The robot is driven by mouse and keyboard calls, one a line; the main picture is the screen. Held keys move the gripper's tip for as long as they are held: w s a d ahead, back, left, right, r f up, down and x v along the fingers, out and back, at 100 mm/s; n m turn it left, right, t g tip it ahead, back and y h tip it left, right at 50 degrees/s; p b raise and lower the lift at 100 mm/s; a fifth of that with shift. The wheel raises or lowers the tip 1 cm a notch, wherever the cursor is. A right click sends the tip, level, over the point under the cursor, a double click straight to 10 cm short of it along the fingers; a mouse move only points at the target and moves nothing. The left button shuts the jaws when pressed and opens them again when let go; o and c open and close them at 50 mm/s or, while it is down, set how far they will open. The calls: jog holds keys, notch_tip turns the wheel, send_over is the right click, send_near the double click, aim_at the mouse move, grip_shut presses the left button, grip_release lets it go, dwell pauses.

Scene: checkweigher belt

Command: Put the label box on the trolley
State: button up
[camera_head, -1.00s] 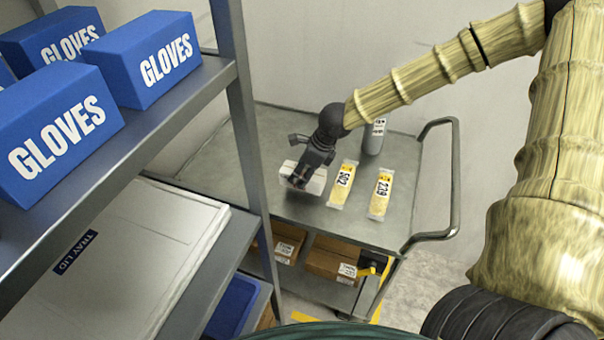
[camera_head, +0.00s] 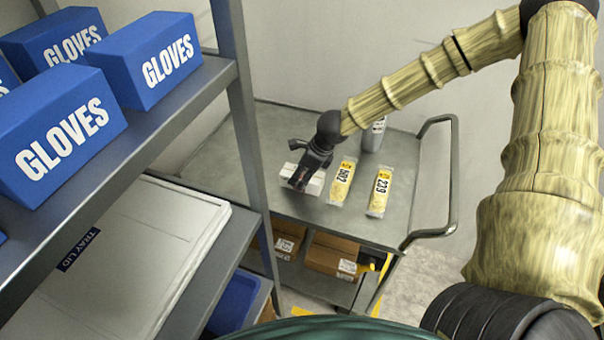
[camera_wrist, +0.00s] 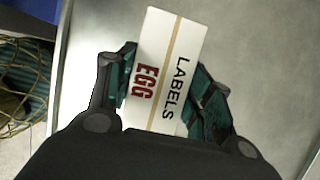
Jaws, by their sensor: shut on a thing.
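The label box is a white box with a tan stripe, marked "EGG LABELS"; it fills the middle of the wrist view (camera_wrist: 172,60). In the head view the label box (camera_head: 314,184) shows white beneath my gripper (camera_head: 299,180), partly hidden by it. My gripper also shows in the wrist view (camera_wrist: 172,95), its fingers shut on the two sides of the box. The trolley (camera_head: 285,203) is a grey metal cart with a bent handle. The box is over its top, at or very near the surface; I cannot tell whether it touches.
Two yellow packs marked 502 (camera_head: 342,184) and 229 (camera_head: 380,192) lie right of the box. A grey bottle (camera_head: 374,135) stands behind them. Cartons (camera_head: 333,255) sit on the lower shelf. A rack with blue glove boxes (camera_head: 66,138) and a tray lid (camera_head: 150,240) is at left.

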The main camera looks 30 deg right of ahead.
jog(key=o, duration=1.3)
jog(key=shift+f, duration=0.1)
jog(key=shift+c, duration=0.2)
jog(key=v, duration=1.2)
